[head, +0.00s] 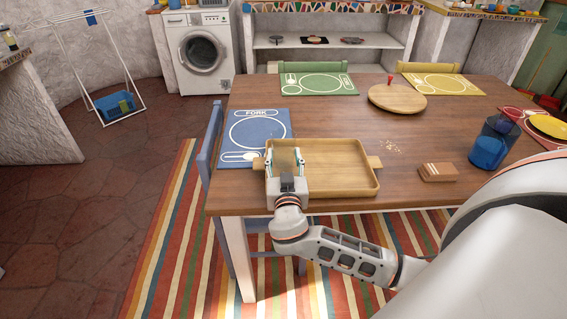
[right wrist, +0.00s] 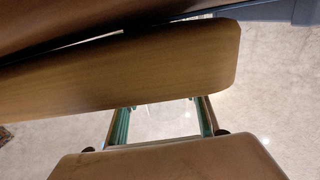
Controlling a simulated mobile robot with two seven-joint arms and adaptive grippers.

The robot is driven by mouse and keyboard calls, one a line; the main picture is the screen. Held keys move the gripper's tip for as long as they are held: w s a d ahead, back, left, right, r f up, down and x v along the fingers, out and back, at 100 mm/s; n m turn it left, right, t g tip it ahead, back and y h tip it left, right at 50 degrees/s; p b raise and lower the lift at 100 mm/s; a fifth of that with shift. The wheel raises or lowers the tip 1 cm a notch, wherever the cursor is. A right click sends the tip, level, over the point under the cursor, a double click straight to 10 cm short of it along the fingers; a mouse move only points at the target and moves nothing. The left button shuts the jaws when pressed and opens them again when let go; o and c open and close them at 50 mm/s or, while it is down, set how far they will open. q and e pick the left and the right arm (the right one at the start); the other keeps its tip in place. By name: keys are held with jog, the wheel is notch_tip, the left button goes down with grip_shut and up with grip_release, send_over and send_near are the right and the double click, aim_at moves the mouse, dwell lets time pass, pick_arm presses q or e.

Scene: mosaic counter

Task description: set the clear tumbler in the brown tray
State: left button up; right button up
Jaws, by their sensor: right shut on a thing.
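The brown tray (head: 340,187) is a shallow wooden tray with tab handles, at the table's front edge in the head view. My right gripper (head: 285,163) is at the tray's left end, with its fingers over the inside. It is shut on the clear tumbler (head: 286,157), which shows faintly between the fingers. Whether the tumbler's base touches the tray floor is hidden. In the right wrist view the green-lined fingers (right wrist: 160,122) stand apart with a see-through shape between them, below a wooden surface. My left gripper is not in view.
Blue cups (head: 488,150) stand right of the tray, near a stack of coasters (head: 438,172). A blue placemat (head: 256,137) lies behind the tray's left end. A round wooden board (head: 397,99) with a red knob is farther back. The table's middle is mostly clear.

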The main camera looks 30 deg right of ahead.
jog(key=shift+f, duration=0.95)
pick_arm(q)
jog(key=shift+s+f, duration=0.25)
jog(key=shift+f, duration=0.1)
pick_arm(e)
jog(key=shift+f+b, duration=0.3)
jog(key=o, duration=1.6)
jog(key=shift+r, duration=0.1)
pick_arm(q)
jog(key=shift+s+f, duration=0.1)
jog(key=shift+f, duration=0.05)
pick_arm(e)
jog(key=shift+r, duration=0.1)
